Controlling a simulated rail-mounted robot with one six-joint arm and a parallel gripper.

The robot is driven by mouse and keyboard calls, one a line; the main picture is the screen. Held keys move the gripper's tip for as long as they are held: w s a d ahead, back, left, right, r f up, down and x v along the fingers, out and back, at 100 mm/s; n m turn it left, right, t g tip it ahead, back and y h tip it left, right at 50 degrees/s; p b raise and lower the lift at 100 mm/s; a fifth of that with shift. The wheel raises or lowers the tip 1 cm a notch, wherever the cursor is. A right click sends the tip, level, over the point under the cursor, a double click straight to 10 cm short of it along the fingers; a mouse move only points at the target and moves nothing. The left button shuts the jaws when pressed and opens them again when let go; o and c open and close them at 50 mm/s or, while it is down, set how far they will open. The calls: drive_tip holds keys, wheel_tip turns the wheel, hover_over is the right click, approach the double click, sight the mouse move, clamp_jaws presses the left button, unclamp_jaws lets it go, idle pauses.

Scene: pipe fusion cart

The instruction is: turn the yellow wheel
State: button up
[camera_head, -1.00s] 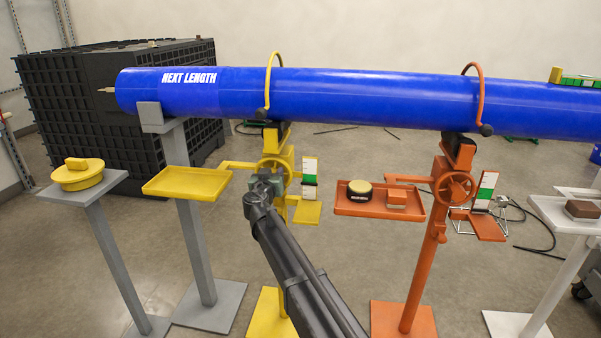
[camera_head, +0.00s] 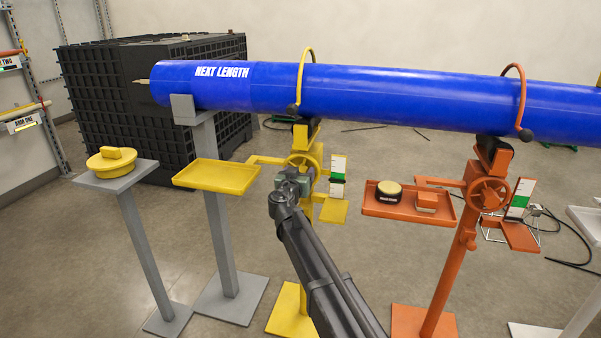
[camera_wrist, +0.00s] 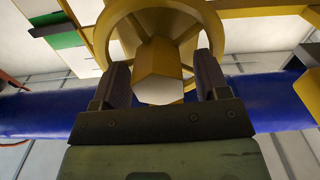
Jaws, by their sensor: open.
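The yellow wheel (camera_head: 303,163) is on the yellow stand under the blue pipe. My gripper (camera_head: 293,181) is right at the wheel and hides its lower part in the head view. In the wrist view, the wheel's rim (camera_wrist: 111,22) and spokes fill the top middle. The wheel's hub (camera_wrist: 159,62), with a pale end face, sits between the two dark fingers of my gripper (camera_wrist: 163,72). The fingers are apart, one on each side of the hub. I cannot tell whether either finger touches it.
The blue pipe (camera_head: 400,97) runs across above the stands. A yellow tray (camera_head: 216,176) is left of the wheel, and a scale plate (camera_head: 338,172) is close on its right. The orange stand's wheel (camera_head: 488,194) and tray (camera_head: 409,208) are farther right.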

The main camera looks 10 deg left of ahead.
drive_tip(key=s, duration=0.9)
drive_tip(key=shift+s, duration=0.2)
drive_tip(key=shift+a, duration=0.1)
